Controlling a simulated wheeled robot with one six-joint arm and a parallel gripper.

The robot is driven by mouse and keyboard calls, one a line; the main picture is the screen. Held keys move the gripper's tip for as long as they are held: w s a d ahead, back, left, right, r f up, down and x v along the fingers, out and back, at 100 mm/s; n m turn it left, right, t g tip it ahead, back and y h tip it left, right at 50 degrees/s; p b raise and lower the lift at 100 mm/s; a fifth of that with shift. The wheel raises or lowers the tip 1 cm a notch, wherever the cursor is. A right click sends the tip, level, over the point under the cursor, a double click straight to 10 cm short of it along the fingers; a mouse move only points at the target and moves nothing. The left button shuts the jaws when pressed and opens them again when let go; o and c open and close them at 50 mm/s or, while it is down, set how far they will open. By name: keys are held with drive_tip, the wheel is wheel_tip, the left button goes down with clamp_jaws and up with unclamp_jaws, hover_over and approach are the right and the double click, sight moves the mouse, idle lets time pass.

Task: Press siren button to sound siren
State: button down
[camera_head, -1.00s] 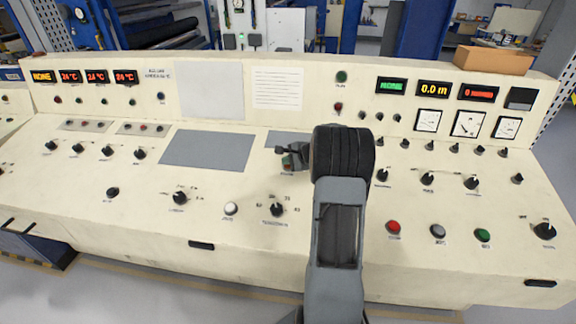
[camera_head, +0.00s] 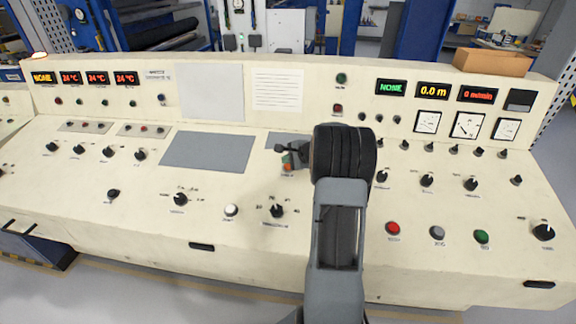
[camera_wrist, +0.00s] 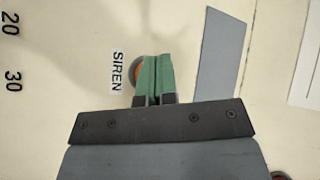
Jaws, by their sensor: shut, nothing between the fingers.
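The siren button (camera_wrist: 134,70) is round and orange in the wrist view, next to a white label reading SIREN (camera_wrist: 116,71). My gripper (camera_wrist: 151,58) has green fingertips closed together, and they cover much of the button. In the head view the orange button (camera_head: 288,167) shows lit just beside the fingertips of my gripper (camera_head: 284,157). The fingers overlap the button in both views; whether they touch it, I cannot tell. My dark wrist and grey arm hide the panel to the right of it.
The cream control desk (camera_head: 100,200) carries several knobs and buttons. A white button (camera_head: 231,210) and a selector knob (camera_head: 277,211) lie nearer the front. Grey blank plates (camera_head: 207,152) lie to the left. A cardboard box (camera_head: 492,61) sits on top at the back right.

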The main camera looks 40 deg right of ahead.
drive_tip(key=r+p, duration=0.1)
drive_tip(key=r, duration=0.2)
drive_tip(key=r+p, duration=0.1)
drive_tip(key=shift+s+a+r+p, duration=0.35)
drive_tip(key=shift+s+a+r, duration=0.05)
idle(1.0)
drive_tip(key=s+f, duration=0.1)
drive_tip(key=s+a+f+n+g, duration=0.1)
drive_tip(key=s+f+n, duration=0.1)
drive_tip(key=shift+a+g+y, duration=0.3)
drive_tip(key=shift+g, duration=0.1)
drive_tip(key=s+a+r+n+g+h, duration=0.1)
drive_tip(key=s+a+r+n, duration=0.3)
drive_tip(key=s+a+n, duration=0.5)
drive_tip(key=s+a+r+n+g+h, duration=0.2)
drive_tip(key=s+a+r+n+g, duration=0.1)
drive_tip(key=s+a+n, duration=0.6)
drive_tip(key=s+a+r, duration=0.1)
drive_tip(key=s+a, duration=0.2)
drive_tip(key=a, duration=0.3)
drive_tip(key=shift+s+a+r+n+h, duration=0.15)
drive_tip(key=shift+a+r+n+h, duration=0.15)
drive_tip(key=shift+r, duration=0.1)
